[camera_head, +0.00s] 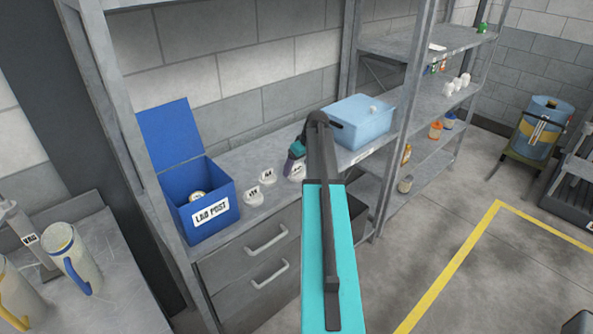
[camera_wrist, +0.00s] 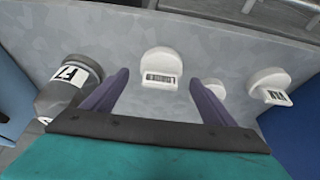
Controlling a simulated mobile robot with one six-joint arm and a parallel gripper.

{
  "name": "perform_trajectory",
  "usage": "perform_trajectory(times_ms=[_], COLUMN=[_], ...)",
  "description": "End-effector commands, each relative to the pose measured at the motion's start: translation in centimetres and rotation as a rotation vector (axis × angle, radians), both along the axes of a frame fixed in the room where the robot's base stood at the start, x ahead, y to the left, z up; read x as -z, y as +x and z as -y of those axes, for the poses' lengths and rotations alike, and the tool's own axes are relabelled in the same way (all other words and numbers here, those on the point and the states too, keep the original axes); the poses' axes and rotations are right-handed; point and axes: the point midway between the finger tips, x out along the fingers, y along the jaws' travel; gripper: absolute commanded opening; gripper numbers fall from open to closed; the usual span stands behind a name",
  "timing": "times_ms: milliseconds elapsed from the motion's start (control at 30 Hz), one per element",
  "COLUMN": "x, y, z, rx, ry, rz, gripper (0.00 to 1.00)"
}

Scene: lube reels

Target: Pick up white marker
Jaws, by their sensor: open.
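No pen-shaped white marker shows. Several small white pieces with round tops and printed labels stand on the grey shelf. One white piece (camera_wrist: 160,62) with a barcode label lies between and just beyond my gripper's fingertips in the wrist view. In the head view, white pieces (camera_head: 253,196) and (camera_head: 267,177) stand left of my gripper (camera_head: 290,166). My gripper (camera_wrist: 159,78) is open, its purple fingers apart and empty.
An open blue box (camera_head: 205,205) stands left on the shelf; a light-blue bin (camera_head: 365,125) stands right. Shelf uprights frame the space. A workbench (camera_head: 110,270) with mugs is at left.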

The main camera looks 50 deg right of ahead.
Motion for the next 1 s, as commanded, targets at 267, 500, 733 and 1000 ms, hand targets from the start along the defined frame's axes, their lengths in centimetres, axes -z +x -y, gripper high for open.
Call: perform_trajectory(times_ms=[267,500,733,1000], x=[1.8,2.0,2.0,2.0], y=[0.8,0.9,0.9,0.9], z=[0.1,0.1,0.1,0.0], rx=[0.000,0.000,0.000,-0.001], ry=[0.000,0.000,0.000,0.001], rz=[0.000,0.000,0.000,0.000], gripper=[0.79,0.79,0.79,0.55])
